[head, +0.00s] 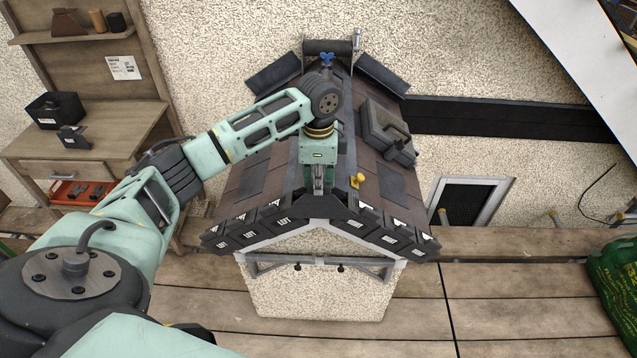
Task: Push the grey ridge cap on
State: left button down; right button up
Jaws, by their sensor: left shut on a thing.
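The model roof (250,183) has brown and dark grey tiles and faces me with its gable end. My left gripper (318,188) comes down over the front of the ridge, pointing toward the gable peak. It is shut on a dark grey piece there, which looks like the grey ridge cap (334,204). Gripper and wrist hide much of the cap and the ridge behind it, so I cannot tell how closely the cap is seated. My right gripper is not in view.
A blue clip-like thing (327,59) stands at the ridge's far end. A grey case (385,130) lies on the right slope, near a yellow-handled thing (358,181). A workbench (95,135) is at left. The plank floor (520,310) at front right is clear.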

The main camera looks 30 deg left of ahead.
pick_arm(q)
jog(key=shift+w+a, duration=0.15)
jog(key=shift+w, duration=0.2)
dwell(0.3)
jog(key=shift+w+a, duration=0.1)
dwell(0.7)
jog(key=c, duration=1.7)
grip_release()
jog(key=shift+c, duration=0.2)
jog(key=shift+r, duration=3)
